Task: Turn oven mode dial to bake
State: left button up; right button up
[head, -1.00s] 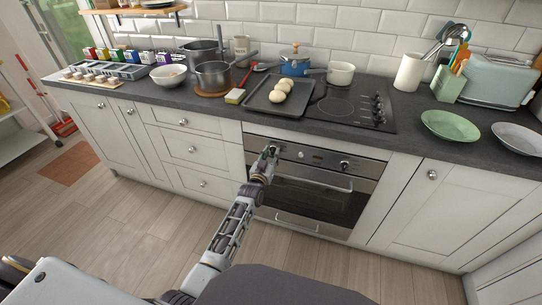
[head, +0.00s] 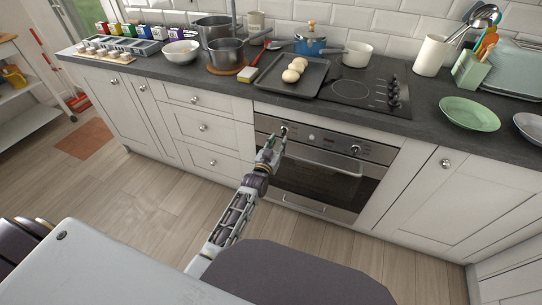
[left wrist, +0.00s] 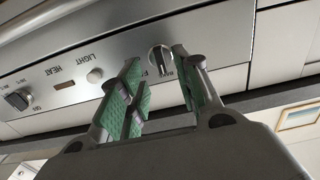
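The oven's left dial (head: 284,129), a round metal knob with a raised bar, sits on the steel control panel. In the left wrist view this dial (left wrist: 159,60) shows just beyond and between the tips of my left gripper (left wrist: 155,78). Its fingers with green pads are apart, with nothing held. Printed letters beside the dial are partly covered by a finger, so I cannot read its setting. In the head view my left gripper (head: 272,147) is just below and left of the dial. My right gripper is not in view.
A second dial (head: 355,149) marked OFF in the left wrist view (left wrist: 17,99) is on the panel's other end. A small round button (left wrist: 95,75) lies between them. The oven door handle (head: 318,163) runs below the panel. The worktop (head: 227,88) overhangs above.

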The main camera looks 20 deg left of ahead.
pick_arm(q)
jog(key=s, duration=0.7)
jog(key=shift+s, duration=0.15)
jog(key=shift+a, duration=0.15)
dwell(0.7)
